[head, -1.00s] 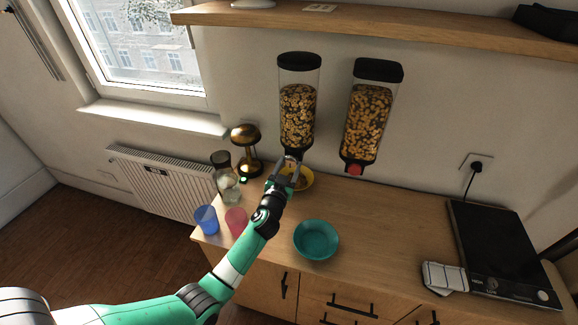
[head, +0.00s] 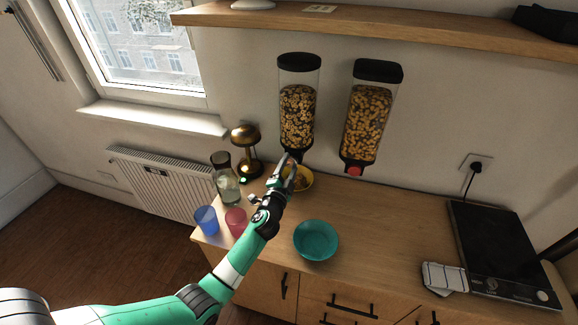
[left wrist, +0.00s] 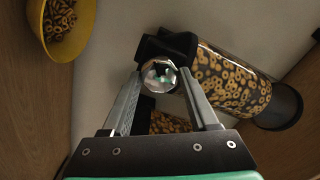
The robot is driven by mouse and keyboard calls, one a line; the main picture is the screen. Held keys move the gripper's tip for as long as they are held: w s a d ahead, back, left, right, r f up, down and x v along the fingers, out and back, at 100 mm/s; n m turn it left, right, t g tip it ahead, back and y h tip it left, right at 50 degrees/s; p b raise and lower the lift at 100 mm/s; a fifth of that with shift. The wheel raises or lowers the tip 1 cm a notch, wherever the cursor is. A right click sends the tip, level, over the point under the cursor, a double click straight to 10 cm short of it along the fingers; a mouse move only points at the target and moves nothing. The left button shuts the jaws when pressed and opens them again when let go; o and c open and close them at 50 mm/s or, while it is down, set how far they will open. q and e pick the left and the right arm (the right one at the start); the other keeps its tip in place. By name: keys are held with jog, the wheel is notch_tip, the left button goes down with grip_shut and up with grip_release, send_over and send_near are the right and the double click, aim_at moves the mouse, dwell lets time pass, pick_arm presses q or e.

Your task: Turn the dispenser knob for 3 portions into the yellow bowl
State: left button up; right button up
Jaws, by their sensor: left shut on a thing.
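The left dispenser (head: 298,112) hangs on the wall, a clear container of ring cereal with a black lid. The yellow bowl (head: 306,186) stands on the counter below the dispenser, partly hidden behind my gripper. In the left wrist view the yellow bowl (left wrist: 87,22) holds some cereal rings. My right gripper is not in view.
A second dispenser (head: 368,118) with a red knob (head: 354,170) hangs to the right. A teal bowl (head: 316,240), a blue cup (head: 206,220), a pink cup (head: 236,221), a glass jar (head: 227,185) and a brass lamp (head: 246,150) stand on the counter.

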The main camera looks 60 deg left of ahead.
pick_arm(q)
jog(key=m, duration=0.3)
jog(key=shift+r+m+p, duration=0.1)
jog(key=shift+m+p, duration=0.2)
jog(key=shift+m, duration=1.8)
jog(key=o, duration=1.4)
jog(key=p+v, duration=0.2)
jog(key=v, duration=0.9)
jog(key=shift+s+d, duration=0.2)
jog(key=shift+s, duration=0.05)
jog(key=shift+w, duration=0.1)
